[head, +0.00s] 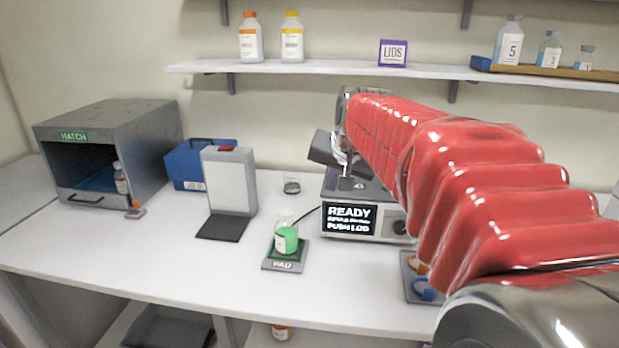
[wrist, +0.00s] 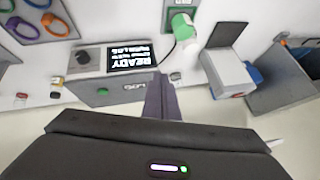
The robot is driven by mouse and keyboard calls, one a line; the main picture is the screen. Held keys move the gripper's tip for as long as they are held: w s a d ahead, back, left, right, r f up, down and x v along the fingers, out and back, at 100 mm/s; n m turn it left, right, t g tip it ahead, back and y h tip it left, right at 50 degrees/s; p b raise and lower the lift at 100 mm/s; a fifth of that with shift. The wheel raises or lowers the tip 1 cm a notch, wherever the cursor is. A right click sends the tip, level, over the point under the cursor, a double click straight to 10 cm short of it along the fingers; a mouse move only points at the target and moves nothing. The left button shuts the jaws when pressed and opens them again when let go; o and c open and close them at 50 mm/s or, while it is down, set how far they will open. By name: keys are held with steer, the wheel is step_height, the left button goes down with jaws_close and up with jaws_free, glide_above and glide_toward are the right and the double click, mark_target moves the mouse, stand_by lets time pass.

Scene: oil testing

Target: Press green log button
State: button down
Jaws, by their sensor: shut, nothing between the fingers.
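The green button (wrist: 103,90) is a small round disc on the grey top panel of the tester (wrist: 90,62), beside the LOG lettering, in the wrist view. In the head view the button is hidden behind my arm, while the tester (head: 330,228) shows a lit READY screen (head: 348,218). My gripper is shut and empty, pointing down over the tester; its fingers (wrist: 161,78) lie to the right of the button and the LOG lettering in the wrist view. In the head view its tip (head: 346,182) is over the tester's top; I cannot tell whether it touches.
A white-and-black device (head: 230,182), blue box (head: 185,165) and hatch cabinet (head: 110,140) stand further left. Colored rings (wrist: 27,26) lie near the tester. A shelf (head: 330,68) spans the wall.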

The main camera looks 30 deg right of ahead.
steer(key=w+d+m+h, duration=0.1)
steer(key=w+d+m, duration=0.2)
steer(key=d, duration=0.9)
steer(key=w+d+m+h, duration=0.1)
steer(key=w+d+m, duration=0.2)
steer(key=w+d, duration=0.4)
steer(key=d, duration=0.6)
steer(key=shift+d+r+t, duration=0.15)
steer(key=shift+d+t, duration=0.15)
steer(key=shift+f, duration=4.45)
steer(key=shift+f, duration=0.15)
steer(key=shift+f, duration=0.15)
